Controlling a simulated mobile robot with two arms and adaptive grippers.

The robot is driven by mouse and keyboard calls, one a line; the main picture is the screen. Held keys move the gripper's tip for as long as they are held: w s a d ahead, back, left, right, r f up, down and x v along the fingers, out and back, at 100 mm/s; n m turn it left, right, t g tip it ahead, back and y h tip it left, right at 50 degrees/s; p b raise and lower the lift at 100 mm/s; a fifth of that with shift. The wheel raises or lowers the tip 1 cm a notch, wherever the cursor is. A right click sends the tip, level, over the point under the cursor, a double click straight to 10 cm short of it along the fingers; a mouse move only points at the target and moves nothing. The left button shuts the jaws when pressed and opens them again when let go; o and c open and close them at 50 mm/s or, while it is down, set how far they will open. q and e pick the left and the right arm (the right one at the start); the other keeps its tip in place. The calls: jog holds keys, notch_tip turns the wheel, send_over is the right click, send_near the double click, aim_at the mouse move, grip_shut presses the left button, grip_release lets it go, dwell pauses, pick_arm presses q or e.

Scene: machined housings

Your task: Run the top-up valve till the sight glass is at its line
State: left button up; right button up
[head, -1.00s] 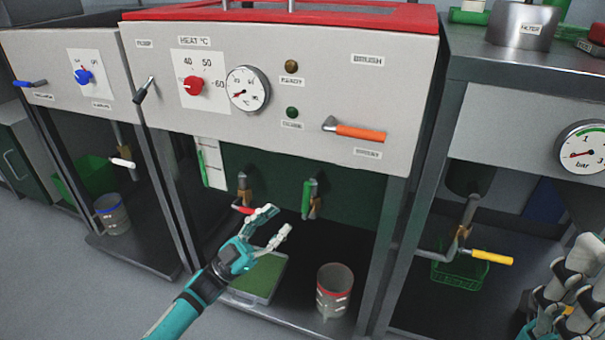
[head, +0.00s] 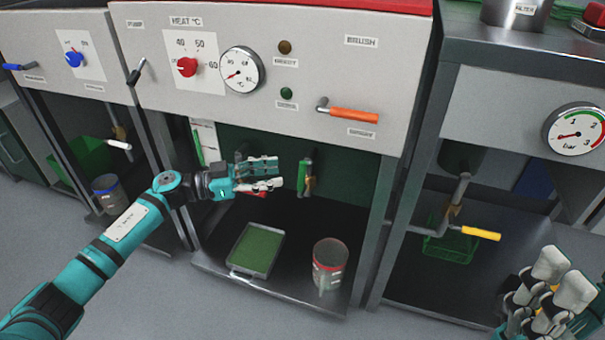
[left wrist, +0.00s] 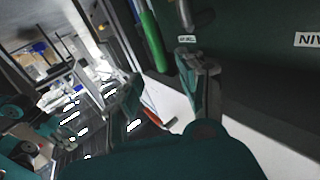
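A gauge strip with a green column (head: 198,147), which looks like the sight glass, is on a white plate under the middle panel's left side; its line is too small to read. Two valves hang below the panel: one with a red handle (head: 256,193), one with a green handle (head: 303,176). I cannot read which is the top-up valve. My left gripper (head: 277,174) is open in front of the red-handled valve, partly hiding it. In the left wrist view the red handle (left wrist: 152,112) lies between the spread fingers. My right gripper (head: 563,275) is open and empty at lower right.
Below the valves are a green-bottomed tray (head: 257,250) and a red-rimmed cup (head: 328,265). An orange lever (head: 353,115) sticks out from the panel above. A yellow-handled valve (head: 480,233) and a bar gauge (head: 575,131) are at right. Cabinet posts flank the bay.

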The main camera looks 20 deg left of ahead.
pick_arm(q)
jog(key=b, duration=0.2)
send_over(303, 189)
jog(key=shift+w+a, duration=0.15)
jog(key=shift+w, duration=0.1)
jog(key=shift+c, duration=0.5)
grip_shut()
